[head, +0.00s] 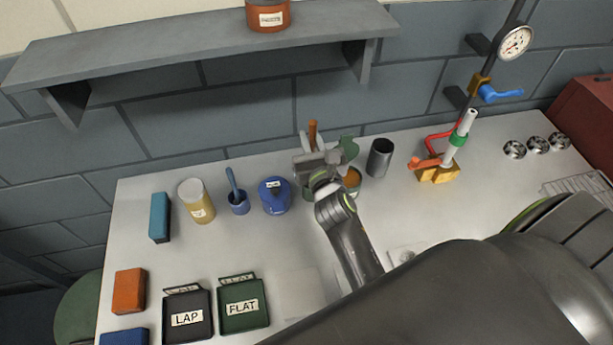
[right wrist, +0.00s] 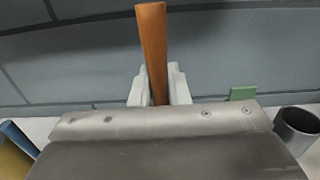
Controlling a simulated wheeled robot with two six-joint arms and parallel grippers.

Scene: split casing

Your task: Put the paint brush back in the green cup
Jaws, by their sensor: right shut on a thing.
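My right gripper (head: 313,147) is over the back middle of the bench, in front of the wall. It is shut on the paint brush (head: 313,128), whose orange-brown handle sticks up between the pale fingers. In the right wrist view the gripper (right wrist: 155,90) grips the brush handle (right wrist: 151,45), which stands nearly upright. The brush's lower end is hidden behind the gripper body. Some green shows just under and beside the gripper in the head view, but the gripper covers most of it. I cannot make out the green cup clearly. My left gripper is not in view.
An open tin with orange contents (head: 353,181) stands right beside the gripper. A dark grey cup (head: 380,158) is farther right, a blue jar (head: 274,196) to the left. A small blue pot (head: 239,203) holds a tool. A shelf (head: 200,45) overhangs the back.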

